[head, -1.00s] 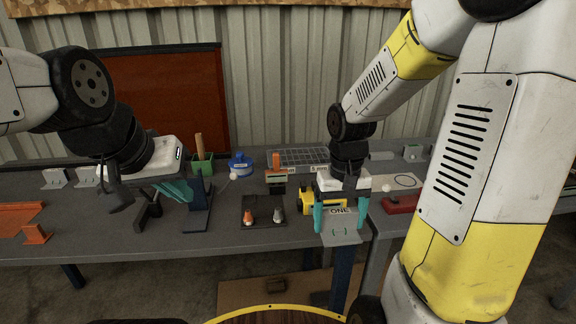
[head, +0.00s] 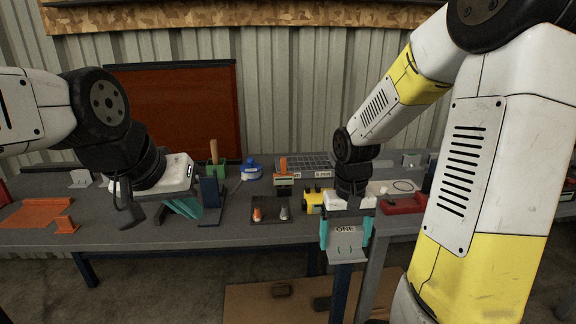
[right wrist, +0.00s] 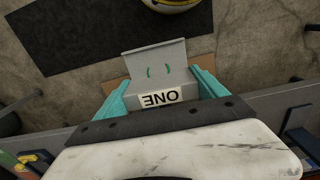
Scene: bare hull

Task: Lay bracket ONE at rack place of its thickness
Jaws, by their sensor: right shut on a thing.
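Bracket ONE (head: 346,252) is a grey bent plate with a white "ONE" label and two small curved teal marks. My right gripper (head: 346,232) is shut on it, a teal finger at each side, by the table's front edge. In the right wrist view the bracket (right wrist: 158,68) shows between the fingers (right wrist: 160,92), with floor beneath. My left gripper (head: 183,207) hangs over the left part of the table; its teal fingers show side-on, so its opening is unclear.
On the table (head: 130,237) are a dark tray (head: 270,216) with two small parts, a yellow block (head: 313,201), a red tray (head: 404,205), a blue container (head: 250,172) and a green holder (head: 215,170). Orange pieces (head: 38,213) lie at left. A dark blue upright (head: 209,203) stands beside my left gripper.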

